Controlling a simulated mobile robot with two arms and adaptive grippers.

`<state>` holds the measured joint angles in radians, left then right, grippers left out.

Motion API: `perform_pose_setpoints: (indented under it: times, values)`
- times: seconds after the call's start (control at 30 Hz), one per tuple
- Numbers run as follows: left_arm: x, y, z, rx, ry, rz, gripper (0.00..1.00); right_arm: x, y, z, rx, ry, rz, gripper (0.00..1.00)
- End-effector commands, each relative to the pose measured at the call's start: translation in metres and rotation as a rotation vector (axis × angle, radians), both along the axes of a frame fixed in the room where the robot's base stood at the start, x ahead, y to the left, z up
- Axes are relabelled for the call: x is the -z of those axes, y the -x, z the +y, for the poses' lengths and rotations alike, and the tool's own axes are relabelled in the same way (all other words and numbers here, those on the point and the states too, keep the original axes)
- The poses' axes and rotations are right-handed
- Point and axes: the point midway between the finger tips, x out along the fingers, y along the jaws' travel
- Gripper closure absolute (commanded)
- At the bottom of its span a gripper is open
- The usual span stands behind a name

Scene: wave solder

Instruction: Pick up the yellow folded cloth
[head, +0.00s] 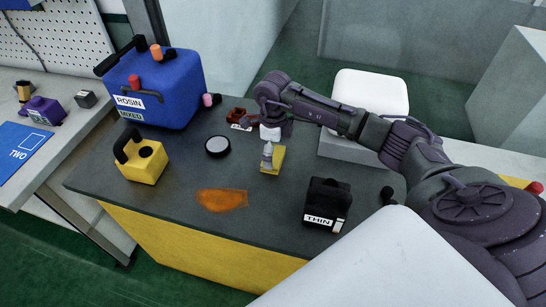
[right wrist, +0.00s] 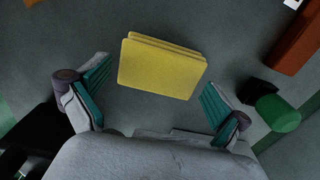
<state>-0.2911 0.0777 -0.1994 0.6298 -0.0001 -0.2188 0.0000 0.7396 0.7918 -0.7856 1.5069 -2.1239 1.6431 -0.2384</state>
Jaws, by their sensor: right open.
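The yellow folded cloth (head: 275,165) lies on the dark top of the workbench, right of the middle in the head view. In the right wrist view the folded cloth (right wrist: 162,68) shows as stacked yellow layers, slightly tilted. My right gripper (head: 268,158) is over the cloth in the head view and hides part of it. In the right wrist view my right gripper (right wrist: 155,95) is open, with its teal-padded fingers apart on the left and right of the cloth's near edge. Nothing is between the pads near the palm. My left gripper is out of view.
A blue ROSIN box (head: 160,90), a yellow container (head: 142,162), a round black-rimmed disc (head: 218,147) and a black THIN container (head: 327,203) stand around. An orange spill (head: 221,200) lies in front. A reddish-brown object (head: 236,115) is behind the cloth.

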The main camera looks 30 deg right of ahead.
Motion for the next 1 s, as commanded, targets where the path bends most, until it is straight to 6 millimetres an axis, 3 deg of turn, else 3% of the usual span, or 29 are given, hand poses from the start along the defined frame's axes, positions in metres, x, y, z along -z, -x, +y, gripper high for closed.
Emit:
perform_pose_setpoints:
  times: [0.17,0.4,0.43,0.63,1.0]
  values:
    - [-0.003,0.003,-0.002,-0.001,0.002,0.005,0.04,0.02,0.0,0.0,0.0,-0.001,0.001,0.0]
    - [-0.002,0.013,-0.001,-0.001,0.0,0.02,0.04,0.023,0.0,0.0,0.0,0.0,-0.001,0.0]
    - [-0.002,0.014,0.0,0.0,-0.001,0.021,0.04,0.023,0.0,0.0,0.0,0.0,-0.001,0.02]
    - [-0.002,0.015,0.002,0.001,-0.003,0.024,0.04,0.023,0.0,0.0,0.0,0.0,-0.001,0.35]
    - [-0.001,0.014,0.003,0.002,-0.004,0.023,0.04,0.018,-0.001,0.0,0.001,0.0,-0.003,0.36]
